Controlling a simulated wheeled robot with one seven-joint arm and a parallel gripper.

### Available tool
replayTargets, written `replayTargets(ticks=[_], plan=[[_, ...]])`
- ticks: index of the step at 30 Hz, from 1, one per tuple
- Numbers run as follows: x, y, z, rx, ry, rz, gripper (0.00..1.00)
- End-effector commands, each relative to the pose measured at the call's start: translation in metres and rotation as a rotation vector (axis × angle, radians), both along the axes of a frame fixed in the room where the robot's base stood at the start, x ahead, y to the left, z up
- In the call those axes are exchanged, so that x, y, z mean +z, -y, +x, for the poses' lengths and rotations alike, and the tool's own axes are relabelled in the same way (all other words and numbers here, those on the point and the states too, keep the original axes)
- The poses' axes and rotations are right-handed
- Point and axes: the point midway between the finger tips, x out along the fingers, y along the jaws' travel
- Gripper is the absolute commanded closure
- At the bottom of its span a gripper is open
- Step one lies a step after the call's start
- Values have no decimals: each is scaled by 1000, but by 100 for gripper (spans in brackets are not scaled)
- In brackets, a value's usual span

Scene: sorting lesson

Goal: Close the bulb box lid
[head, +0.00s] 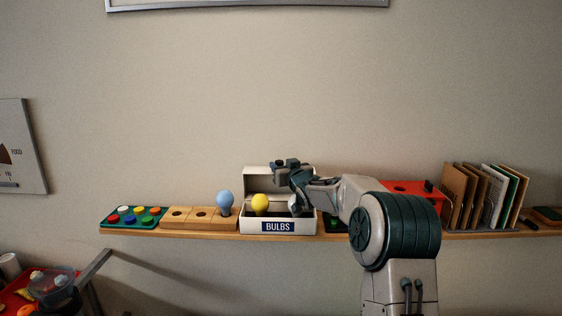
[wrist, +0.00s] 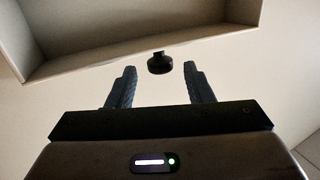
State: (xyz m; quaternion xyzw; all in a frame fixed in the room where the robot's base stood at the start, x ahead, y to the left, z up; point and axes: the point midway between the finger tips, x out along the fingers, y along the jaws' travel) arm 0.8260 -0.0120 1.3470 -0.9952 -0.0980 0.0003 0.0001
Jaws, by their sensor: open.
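The bulb box (head: 299,227), white with a blue BULBS label, stands on the shelf. Its lid (head: 258,181) is open, raised upright at the back. My gripper (head: 283,170) is at the raised lid's upper right. In the wrist view my gripper (wrist: 160,66) is open, its two fingers apart. A dark round knob (wrist: 160,65) shows between the fingertips, next to the rim of the lid's hollow (wrist: 110,28). I cannot tell whether the fingers touch it.
To the left on the shelf (head: 180,233) are a wooden block (head: 189,222) with holes, a light blue bulb (head: 225,199) and a green tray (head: 112,222) of coloured pieces. To the right are a red box (head: 428,196) and upright cards (head: 458,195).

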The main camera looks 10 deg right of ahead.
Motion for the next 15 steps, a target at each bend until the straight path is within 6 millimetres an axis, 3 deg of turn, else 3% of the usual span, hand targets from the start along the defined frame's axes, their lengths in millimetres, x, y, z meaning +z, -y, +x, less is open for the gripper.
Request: replayTargets(ticks=[6,15], plan=[[0,-3,11,0,0,0,53],[0,-3,12,0,0,0,56]])
